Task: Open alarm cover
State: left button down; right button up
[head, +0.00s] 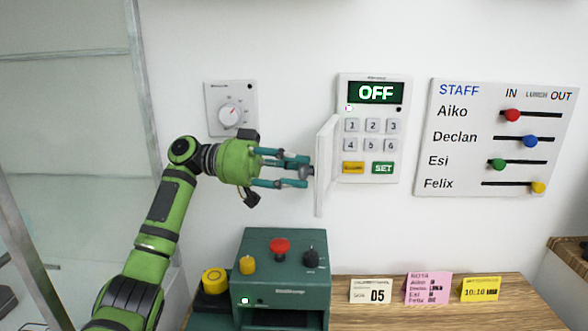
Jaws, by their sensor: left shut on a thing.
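The alarm panel (404,128) is a white unit on the wall. Its display reads OFF, and below it are number keys, a yellow button and a green SET button. The alarm cover (327,165) is a white flap at the panel's left side. It stands swung out from the wall, seen nearly edge-on, and the keypad is uncovered. My left gripper (305,172) comes in from the left and is shut on the cover's small grey knob. My right gripper is not in view.
A white dial unit (231,108) hangs left of the panel, behind my left gripper. A staff board (500,136) with coloured sliders hangs to the right. Below, a green machine (262,273) with a red knob stands by a wooden surface (440,316) bearing small cards.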

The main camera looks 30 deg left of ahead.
pick_arm(q)
jog(key=c, duration=0.9)
grip_release()
jog(key=shift+r, duration=0.4)
jog(key=shift+d+f, duration=0.1)
jog(key=shift+f, duration=0.1)
jog(key=s+a, duration=0.1)
jog(key=a, duration=0.6)
jog(key=shift+a, duration=0.25)
